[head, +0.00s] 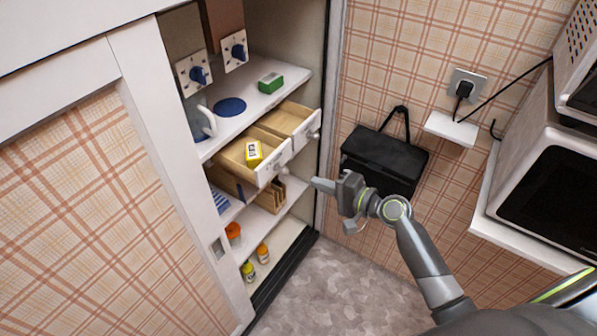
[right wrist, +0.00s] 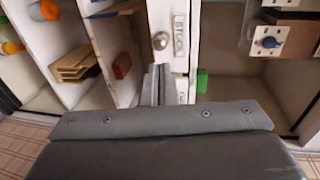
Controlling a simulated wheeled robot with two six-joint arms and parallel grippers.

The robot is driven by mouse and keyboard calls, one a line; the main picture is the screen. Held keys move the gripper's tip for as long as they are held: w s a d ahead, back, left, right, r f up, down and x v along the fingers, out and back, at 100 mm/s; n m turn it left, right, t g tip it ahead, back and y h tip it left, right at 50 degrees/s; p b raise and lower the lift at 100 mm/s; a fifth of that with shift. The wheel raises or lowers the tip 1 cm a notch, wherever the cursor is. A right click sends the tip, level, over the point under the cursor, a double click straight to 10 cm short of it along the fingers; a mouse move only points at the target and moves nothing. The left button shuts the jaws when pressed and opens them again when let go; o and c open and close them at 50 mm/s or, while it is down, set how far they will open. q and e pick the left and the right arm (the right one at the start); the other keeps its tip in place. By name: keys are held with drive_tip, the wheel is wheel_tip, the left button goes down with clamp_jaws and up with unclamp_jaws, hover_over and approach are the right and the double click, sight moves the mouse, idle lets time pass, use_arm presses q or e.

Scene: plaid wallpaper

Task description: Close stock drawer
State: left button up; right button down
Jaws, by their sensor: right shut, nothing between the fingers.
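The stock drawer (head: 262,172) is the left of two wooden drawers with white fronts in the cabinet, and it stands pulled out with a yellow box (head: 254,153) inside. Its label (right wrist: 180,36) reads STOCK in the right wrist view, beside its round knob (right wrist: 160,40). The second drawer (head: 303,126), to its right, is also pulled out. My right gripper (head: 318,184) is shut and empty, in front of the cabinet, to the right of and slightly below the stock drawer's knob. Its fingers (right wrist: 158,85) point towards the drawer fronts; I cannot tell whether they touch. My left gripper is out of view.
A green box (head: 271,82) and a blue disc (head: 229,107) lie on the shelf above. A wooden rack (head: 271,197) stands below the drawers. Orange-lidded and yellow-lidded jars are lower down. A black bag (head: 383,158) hangs on the wall to the right, behind my right arm.

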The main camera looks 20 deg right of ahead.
sight(251, 150)
drive_tip(key=p+x, duration=0.1)
drive_tip(key=x, duration=0.4)
drive_tip(key=shift+w+a, duration=0.25)
drive_tip(key=shift+w, duration=0.05)
drive_tip(key=shift+x, duration=0.8)
drive_tip(key=shift+f, duration=0.1)
drive_tip(key=r+b+x, duration=0.1)
drive_tip(key=b+x, duration=0.1)
drive_tip(key=x, duration=0.3)
drive_tip(key=r+b+x, duration=0.1)
drive_tip(key=b+x, duration=0.1)
drive_tip(key=x, duration=0.4)
drive_tip(key=a+r+b+x, duration=0.1)
drive_tip(key=b+x, duration=0.2)
drive_tip(key=x, duration=0.2)
drive_tip(key=shift+w+a+f, duration=0.1)
drive_tip(key=shift+w, duration=0.15)
drive_tip(key=shift+w+a, duration=0.2)
drive_tip(key=shift+w, duration=0.05)
drive_tip(key=shift+r, duration=0.4)
drive_tip(key=shift+w+r, duration=0.1)
